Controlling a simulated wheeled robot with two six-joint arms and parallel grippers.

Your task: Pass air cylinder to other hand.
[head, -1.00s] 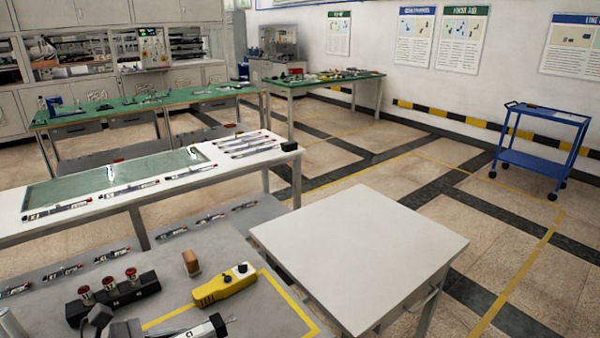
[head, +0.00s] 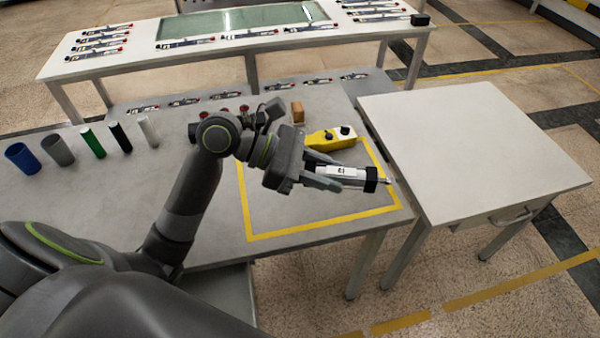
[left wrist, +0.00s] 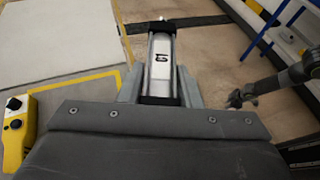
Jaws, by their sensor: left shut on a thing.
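The air cylinder has a silver-white body with black end caps and a short rod. In the head view the air cylinder (head: 345,173) lies in my left gripper (head: 338,178), above the front right part of the grey bench. The left gripper is shut on its body, with the rod end pointing right. In the left wrist view the cylinder (left wrist: 162,68) sits between the two fingers and points away from the camera. My right gripper (left wrist: 242,97) shows small and dark at the right of the left wrist view, apart from the cylinder; its jaws are too small to read. The head view does not show it.
A yellow control box (head: 330,138) and a brown block (head: 298,112) stand on the grey bench (head: 110,195) behind the gripper. Several coloured tubes stand at left. A yellow tape frame (head: 300,232) marks the bench. A bare white table (head: 470,150) stands to the right.

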